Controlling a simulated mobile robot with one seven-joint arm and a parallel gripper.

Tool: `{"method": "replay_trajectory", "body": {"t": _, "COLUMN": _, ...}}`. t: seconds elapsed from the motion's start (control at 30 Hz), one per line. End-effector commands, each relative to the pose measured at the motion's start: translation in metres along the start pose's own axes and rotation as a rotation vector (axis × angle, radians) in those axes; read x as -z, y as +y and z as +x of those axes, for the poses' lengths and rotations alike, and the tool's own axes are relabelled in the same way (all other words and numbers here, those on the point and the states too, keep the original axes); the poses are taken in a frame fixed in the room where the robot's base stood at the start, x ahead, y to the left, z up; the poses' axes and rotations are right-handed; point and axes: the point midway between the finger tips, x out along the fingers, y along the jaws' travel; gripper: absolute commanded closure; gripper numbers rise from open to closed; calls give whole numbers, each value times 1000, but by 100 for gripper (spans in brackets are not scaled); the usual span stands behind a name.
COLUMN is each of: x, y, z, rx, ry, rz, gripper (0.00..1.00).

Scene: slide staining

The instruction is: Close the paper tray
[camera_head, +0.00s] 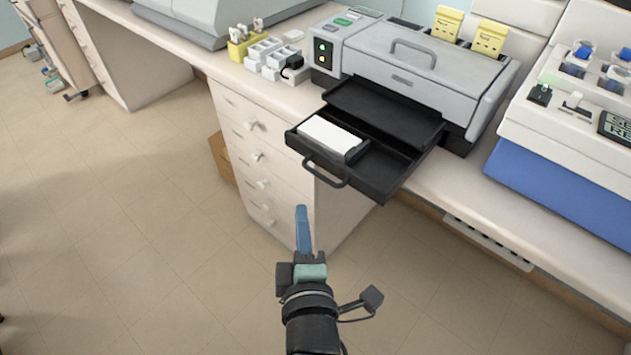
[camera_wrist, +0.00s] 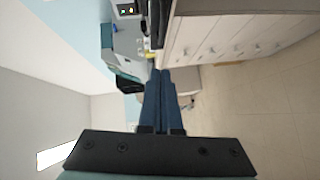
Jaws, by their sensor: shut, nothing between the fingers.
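The black paper tray (camera_head: 385,172) is pulled out from the front of the grey printer (camera_head: 410,62) and juts past the counter edge. A white paper stack (camera_head: 330,136) lies in its left part. A handle (camera_head: 325,170) is on the tray's front. My gripper (camera_head: 301,210) is shut and empty, its blue fingers pointing up in the head view. It is in front of the drawers, below the handle in the picture and apart from the tray. The shut fingers also show in the wrist view (camera_wrist: 160,75).
White drawers (camera_head: 255,160) stand under the counter, left of the tray. A white rack (camera_head: 272,58) sits left of the printer. A white device with a blue front (camera_head: 565,200) stands to the right. The floor in front is clear.

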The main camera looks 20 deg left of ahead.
Motion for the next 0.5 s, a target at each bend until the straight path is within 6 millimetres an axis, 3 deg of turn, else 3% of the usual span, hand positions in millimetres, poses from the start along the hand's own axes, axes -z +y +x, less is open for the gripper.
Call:
{"method": "replay_trajectory", "body": {"t": 0.27, "x": 0, "y": 3, "z": 52, "rx": -2, "ry": 0, "rz": 0, "gripper": 100}}
{"method": "replay_trajectory", "body": {"t": 0.5, "x": -24, "y": 0, "z": 74, "rx": 0, "ry": -2, "rz": 1, "gripper": 100}}
